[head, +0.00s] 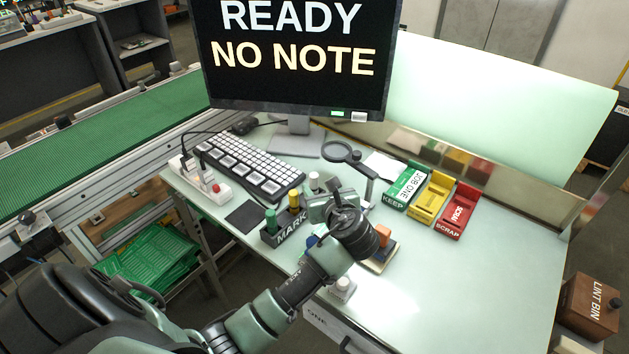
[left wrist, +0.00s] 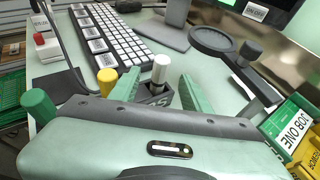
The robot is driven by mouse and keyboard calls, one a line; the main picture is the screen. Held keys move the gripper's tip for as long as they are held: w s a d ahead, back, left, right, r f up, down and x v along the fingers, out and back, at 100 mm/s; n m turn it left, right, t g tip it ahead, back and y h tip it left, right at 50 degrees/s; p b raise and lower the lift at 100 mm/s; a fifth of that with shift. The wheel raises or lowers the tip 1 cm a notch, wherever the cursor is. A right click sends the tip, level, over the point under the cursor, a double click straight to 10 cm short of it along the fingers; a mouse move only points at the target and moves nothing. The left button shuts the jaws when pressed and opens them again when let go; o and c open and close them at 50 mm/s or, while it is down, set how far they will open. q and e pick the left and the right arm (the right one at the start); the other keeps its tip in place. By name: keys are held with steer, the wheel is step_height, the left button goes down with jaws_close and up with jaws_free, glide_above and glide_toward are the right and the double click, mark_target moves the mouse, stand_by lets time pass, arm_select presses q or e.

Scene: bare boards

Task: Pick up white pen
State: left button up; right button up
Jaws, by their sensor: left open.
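The white pen (head: 314,180) stands upright in the dark marker holder (head: 291,237), at its far right end. In the left wrist view the white pen (left wrist: 160,68) shows its top above a holder slot. My left gripper (head: 324,203) is over the right part of the holder and hides some of it. Its two green fingers (left wrist: 159,90) are apart, one on each side of the pen in the picture. I cannot tell whether they touch it. My right gripper is not in view.
A green pen (head: 271,218) and a yellow pen (head: 294,201) stand in the same holder. A keyboard (head: 245,165) lies behind. A magnifier (head: 341,152) stands close on the right. Green, yellow and red trays (head: 457,213) are farther right. The right front of the table is clear.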

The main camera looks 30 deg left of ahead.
mark_target(315, 181)
arm_select(q)
steer(key=x, duration=0.2)
steer(key=shift+w+a+r, duration=0.15)
steer(key=shift+w+a, duration=0.05)
steer(key=shift+a, duration=0.1)
steer(key=x, duration=0.2)
steer(key=shift+w+a+f, duration=0.2)
steer(key=shift+w, duration=0.05)
steer(key=shift+w+a+f, duration=0.15)
steer(key=shift+w+a, duration=0.05)
steer(key=shift+a, duration=0.05)
jaws_close()
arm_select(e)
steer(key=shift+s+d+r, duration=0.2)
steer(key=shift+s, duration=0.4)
